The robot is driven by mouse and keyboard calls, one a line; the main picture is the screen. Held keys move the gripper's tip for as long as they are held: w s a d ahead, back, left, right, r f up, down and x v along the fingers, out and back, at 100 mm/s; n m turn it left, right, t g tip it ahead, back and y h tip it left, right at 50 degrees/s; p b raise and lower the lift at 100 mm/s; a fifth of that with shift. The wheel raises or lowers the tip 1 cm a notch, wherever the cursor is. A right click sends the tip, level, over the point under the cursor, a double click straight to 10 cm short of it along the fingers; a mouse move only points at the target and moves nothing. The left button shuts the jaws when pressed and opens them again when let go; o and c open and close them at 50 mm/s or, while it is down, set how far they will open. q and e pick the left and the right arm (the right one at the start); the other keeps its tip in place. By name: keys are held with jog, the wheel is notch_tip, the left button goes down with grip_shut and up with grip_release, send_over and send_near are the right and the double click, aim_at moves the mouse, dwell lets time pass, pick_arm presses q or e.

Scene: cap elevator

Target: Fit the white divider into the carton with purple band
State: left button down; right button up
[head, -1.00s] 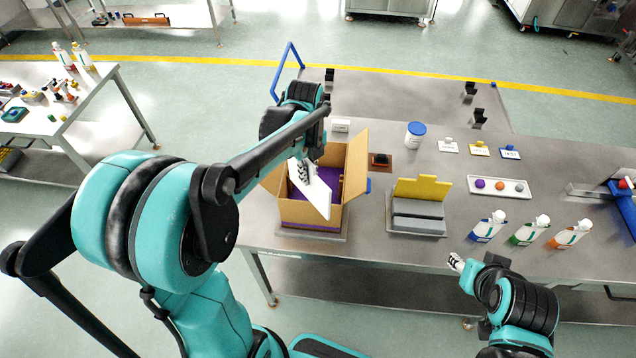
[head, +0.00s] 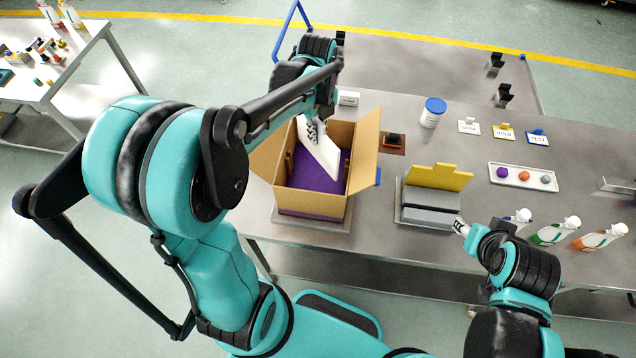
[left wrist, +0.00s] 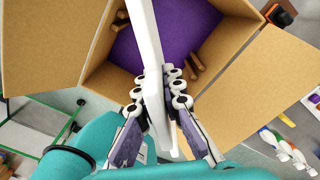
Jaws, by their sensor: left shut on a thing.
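The white divider (head: 322,158) is a flat panel, tilted, at the back part of the open carton (head: 305,202). The carton has a purple floor and a purple band low on its outside. My left gripper (head: 312,131) is shut on the divider's upper edge. In the left wrist view the divider (left wrist: 148,45) is seen nearly edge-on between the fingers (left wrist: 157,88), over the purple floor. Brown slotted guides (left wrist: 196,68) stand on two opposite inner walls. I cannot tell whether the divider touches them. My right gripper (head: 460,227) hangs near the table's front edge; its jaws are too small to read.
The carton's flaps stand open, one on the right (head: 366,150). A grey block with a yellow upright panel (head: 438,177) stands right of the carton. Beyond are a blue-lidded jar (head: 432,113), small labelled cards, a white tray (head: 522,177) and several bottles (head: 553,233).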

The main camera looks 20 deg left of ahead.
pick_arm(q)
jog(key=f+b, duration=0.2)
jog(key=f, duration=0.1)
jog(key=shift+w+a+f+b, duration=0.1)
jog(key=shift+w+f+b, duration=0.15)
jog(key=shift+w+b, duration=0.1)
jog(key=shift+s+f+b, duration=0.1)
jog(key=shift+f+b, duration=0.35)
jog(key=shift+b, duration=0.1)
jog(key=shift+f, duration=0.3)
notch_tip(320, 180, down, 10)
jog(key=b, duration=0.2)
jog(key=shift+r, duration=0.2)
jog(key=shift+f, duration=0.1)
